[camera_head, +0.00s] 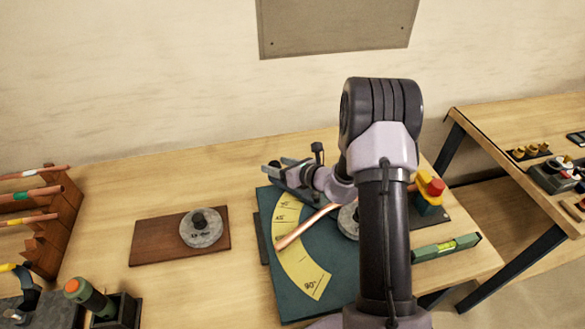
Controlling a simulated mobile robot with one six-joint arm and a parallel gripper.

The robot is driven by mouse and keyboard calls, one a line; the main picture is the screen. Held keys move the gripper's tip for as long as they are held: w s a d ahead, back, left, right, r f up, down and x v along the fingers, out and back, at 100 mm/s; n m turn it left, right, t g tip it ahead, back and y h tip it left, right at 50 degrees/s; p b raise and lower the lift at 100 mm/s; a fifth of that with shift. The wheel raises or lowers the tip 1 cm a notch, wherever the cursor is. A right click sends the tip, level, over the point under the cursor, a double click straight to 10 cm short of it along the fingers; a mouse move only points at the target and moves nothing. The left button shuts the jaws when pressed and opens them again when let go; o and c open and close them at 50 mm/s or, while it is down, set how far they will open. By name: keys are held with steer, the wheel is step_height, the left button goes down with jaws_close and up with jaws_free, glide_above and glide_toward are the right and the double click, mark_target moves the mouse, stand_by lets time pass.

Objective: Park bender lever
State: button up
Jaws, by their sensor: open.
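The bender has a teal base plate (289,297) with a yellow angle scale (303,270) marked in degrees. A copper pipe (302,229) lies across the scale, running up and right to a grey round former (347,221), which my arm partly covers. My gripper (272,171) is open over the far left corner of the plate, its fingers toward the left. I cannot make out the bender lever; it may be hidden behind my arm and wrist. I cannot tell whether the fingers touch anything.
A brown board (150,243) with a grey disc (201,228) lies left. A pipe rack (58,222) and a green tool with an orange end (90,296) stand at the left edge. Bare bench lies between board and bender.

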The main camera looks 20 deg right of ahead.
steer(key=p+v, duration=0.2)
steer(key=v, duration=1.4)
steer(key=shift+s, duration=0.15)
steer(key=shift+d, duration=0.1)
steer(key=s+a+r+n+g+y+b, duration=0.1)
steer(key=a+r+n+g+y, duration=0.1)
steer(key=a+r+n, duration=0.3)
steer(key=s+a+r+n+g+y+b, duration=0.1)
steer(key=a+n+g+y, duration=0.15)
steer(key=a, duration=0.35)
steer(key=s+a+r+n+g+h+b, duration=0.2)
steer(key=s+a+r+n+g+b, duration=0.15)
steer(key=s+a+n, duration=0.7)
steer(key=s+d+r+n+t+h+b, duration=0.1)
steer(key=s+d+n+h+b, duration=0.1)
steer(key=s+n+h, duration=0.3)
steer(key=s+n, duration=0.4)
steer(key=n, duration=0.2)
steer(key=shift+n+b, duration=0.35)
steer(key=shift+n, duration=0.05)
steer(key=shift+h, duration=0.25)
